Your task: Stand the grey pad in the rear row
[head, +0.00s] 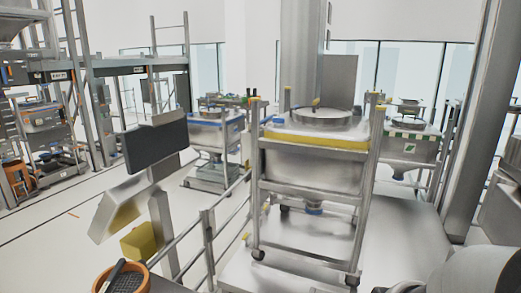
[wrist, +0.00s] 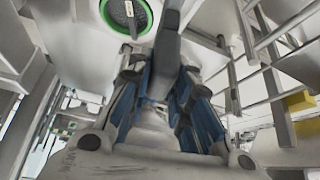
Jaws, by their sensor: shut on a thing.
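In the wrist view my gripper (wrist: 158,98) has its blue-padded fingers closed in on a grey piece (wrist: 167,48) that rises between them toward the top of the picture. It looks like the grey pad, seen nearly edge-on; its lower end is hidden between the fingers. I cannot make out a rear row for it in either view. My gripper does not show in the head view.
A steel wheeled frame (head: 258,190) carries a metal bin (head: 312,165) with a yellow band. A dark screen (head: 155,145) and railing (head: 208,235) stand left of it. An orange pot (head: 137,272) is at lower left. A green-ringed disc (wrist: 127,14) shows in the wrist view.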

